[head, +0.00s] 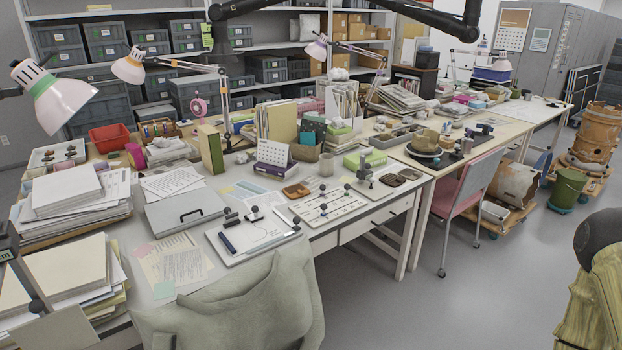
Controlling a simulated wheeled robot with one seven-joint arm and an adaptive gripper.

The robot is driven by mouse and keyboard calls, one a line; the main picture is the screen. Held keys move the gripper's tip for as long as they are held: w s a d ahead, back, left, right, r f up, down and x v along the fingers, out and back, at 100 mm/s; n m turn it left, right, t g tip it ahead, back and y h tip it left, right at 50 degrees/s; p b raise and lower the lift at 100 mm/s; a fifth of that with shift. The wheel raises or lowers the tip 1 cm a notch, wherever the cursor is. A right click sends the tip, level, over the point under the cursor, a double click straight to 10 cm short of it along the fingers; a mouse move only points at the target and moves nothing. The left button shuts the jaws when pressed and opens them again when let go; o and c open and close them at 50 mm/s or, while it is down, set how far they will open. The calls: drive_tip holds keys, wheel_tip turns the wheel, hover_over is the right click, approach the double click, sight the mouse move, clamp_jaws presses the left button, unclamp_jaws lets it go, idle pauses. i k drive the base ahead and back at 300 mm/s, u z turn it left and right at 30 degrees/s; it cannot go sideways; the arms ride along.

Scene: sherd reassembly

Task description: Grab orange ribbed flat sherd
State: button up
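Several small flat brown pieces lie on the long worktable (375,218). One orange-brown piece (297,190) lies left of a white board (328,206) with dark knobs. Two darker brown pieces, a left one (393,180) and a right one (410,174), lie near the table's right front edge, beside a small grey stand (365,168). They are too small for me to see ribs, so I cannot tell which, if any, is the orange ribbed flat sherd.
A pink-backed chair (476,185) stands at the table's right front. Lamps, books and paper stacks crowd the table. An orange-brown barrel (596,132) and a green bucket (568,187) stand right. Open grey floor (430,300) lies in front.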

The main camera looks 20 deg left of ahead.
sight(296, 190)
drive_tip(key=i, duration=1.15)
drive_tip(key=u, duration=1.6)
